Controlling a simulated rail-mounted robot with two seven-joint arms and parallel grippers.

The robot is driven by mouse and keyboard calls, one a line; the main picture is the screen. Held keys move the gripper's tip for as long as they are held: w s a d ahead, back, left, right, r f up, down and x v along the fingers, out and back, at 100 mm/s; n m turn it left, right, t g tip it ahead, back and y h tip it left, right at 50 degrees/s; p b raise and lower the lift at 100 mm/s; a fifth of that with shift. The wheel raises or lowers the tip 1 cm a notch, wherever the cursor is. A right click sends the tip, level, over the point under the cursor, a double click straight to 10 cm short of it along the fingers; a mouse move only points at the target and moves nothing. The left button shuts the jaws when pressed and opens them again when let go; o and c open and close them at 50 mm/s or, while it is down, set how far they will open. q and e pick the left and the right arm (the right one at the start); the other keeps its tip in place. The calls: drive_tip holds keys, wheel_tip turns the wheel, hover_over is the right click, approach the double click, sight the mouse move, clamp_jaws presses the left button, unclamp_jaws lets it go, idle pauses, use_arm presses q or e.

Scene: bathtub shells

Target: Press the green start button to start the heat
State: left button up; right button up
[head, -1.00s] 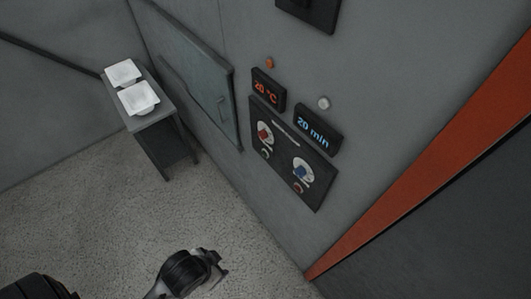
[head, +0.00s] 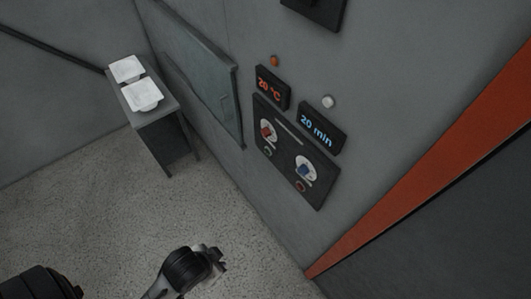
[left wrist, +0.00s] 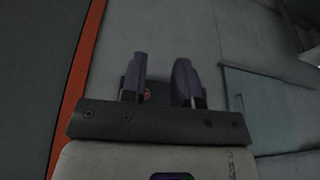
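The dark control panel (head: 296,150) is on the grey wall, with a red knob (head: 268,131) and a blue knob (head: 305,170) on pale round dials. Below them are two small round buttons, a greyish one (head: 268,152) and a brownish one (head: 300,186). No button shows a clear green. My left gripper (head: 219,258) is low in the head view, apart from the panel. In the left wrist view, its two fingers (left wrist: 160,82) are apart and empty. Part of the panel (left wrist: 131,84) with a small reddish round spot shows behind them. My right gripper is not in view.
Displays read 20 °C (head: 272,87) and 20 min (head: 318,128). An orange lamp (head: 274,61) and white lamp (head: 327,101) sit above them. A hatch (head: 205,75) is left of the panel; a side table (head: 158,116) with white shells stands farther left. An orange strip (head: 425,160) is right.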

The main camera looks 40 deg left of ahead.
use_arm(q)
clamp_jaws()
idle(1.2)
